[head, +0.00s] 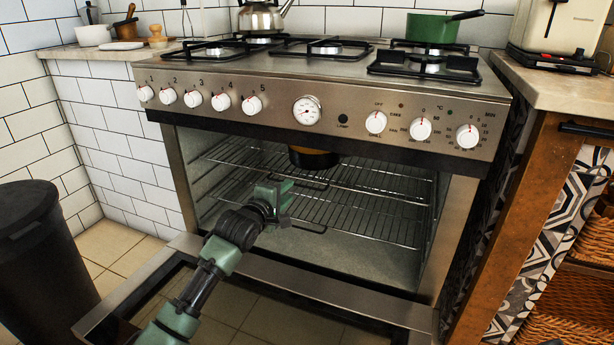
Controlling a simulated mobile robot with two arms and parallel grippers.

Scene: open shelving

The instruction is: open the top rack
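The oven (184,190) has its door (330,300) folded down open, with two wire racks inside. The top rack (375,182) sits inside the cavity, with a dark pan with an orange side (314,158) on it near the middle. The lower rack (350,224) sits below it. My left gripper (284,197) reaches over the open door to the oven mouth, in front of the racks. It covers part of them. I cannot tell whether it touches a rack or whether its fingers are apart. My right gripper is not in view.
A row of knobs (221,102) and a dial run above the oven opening. A green saucepan (432,28) and a kettle (262,17) stand on the hob. A dark bin (42,250) stands at left, and a wooden cabinet (510,230) flanks the right.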

